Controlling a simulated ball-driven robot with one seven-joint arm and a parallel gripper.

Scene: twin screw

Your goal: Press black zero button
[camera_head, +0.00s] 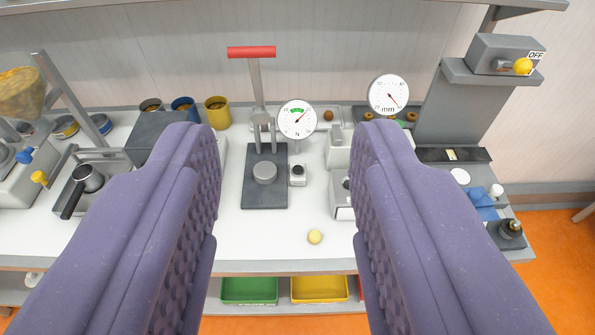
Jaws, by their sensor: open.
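A small light box with a round black button (298,169) on top stands on the white bench, just right of the dark base plate of a press. It shows whole in the gap between my fingers, beyond them. A round dial marked N (296,119) with a green band stands just behind it. My gripper (284,128) is open and empty; its two purple padded fingers frame the left and right of the view. No finger touches the button.
The press (265,190) has a tall lever with a red handle (251,52). A dial marked mm (388,94) is farther right. The bench front is mostly clear.

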